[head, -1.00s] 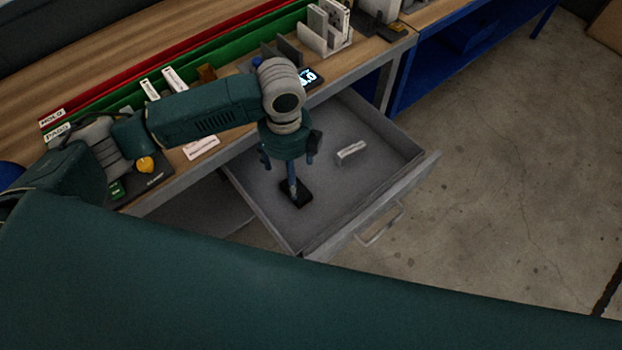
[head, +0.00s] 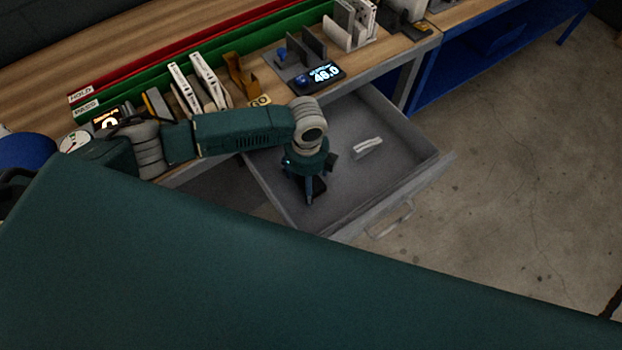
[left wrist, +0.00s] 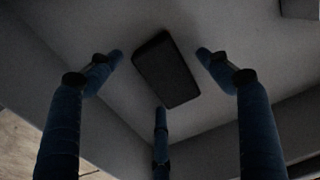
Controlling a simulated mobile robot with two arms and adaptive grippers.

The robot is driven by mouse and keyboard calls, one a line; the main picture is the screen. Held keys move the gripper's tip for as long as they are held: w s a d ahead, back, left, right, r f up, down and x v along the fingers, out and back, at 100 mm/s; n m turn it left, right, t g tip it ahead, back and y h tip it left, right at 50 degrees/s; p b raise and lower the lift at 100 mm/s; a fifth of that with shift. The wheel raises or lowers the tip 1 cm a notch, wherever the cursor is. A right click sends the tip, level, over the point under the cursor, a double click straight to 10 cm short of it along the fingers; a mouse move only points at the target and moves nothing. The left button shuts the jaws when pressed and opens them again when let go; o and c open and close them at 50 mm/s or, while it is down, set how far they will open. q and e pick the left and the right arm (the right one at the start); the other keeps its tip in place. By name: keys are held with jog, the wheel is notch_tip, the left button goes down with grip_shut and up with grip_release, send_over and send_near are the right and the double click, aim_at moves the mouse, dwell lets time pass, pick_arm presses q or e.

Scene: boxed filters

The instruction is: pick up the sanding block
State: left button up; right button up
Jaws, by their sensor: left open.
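The sanding block appears to be the dark flat block (left wrist: 165,70) lying on the floor of the open grey drawer (head: 405,190). In the left wrist view it lies tilted between the spread fingertips of my left gripper (head: 311,180). That gripper is open, points down into the drawer and is just above the block, with a gap visible on both sides. In the head view the block (head: 319,188) is mostly hidden behind the fingers. My right gripper is not in view.
A small white item (head: 367,148) lies in the drawer to the right of the gripper. The drawer walls surround the gripper. The bench above holds a lit display (head: 323,75), a green rail (head: 150,85) and several holders. Open concrete floor lies at right.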

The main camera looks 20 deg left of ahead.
pick_arm(q)
jog(key=c, duration=1.3)
jog(key=shift+r, duration=0.1)
jog(key=shift+c, duration=0.2)
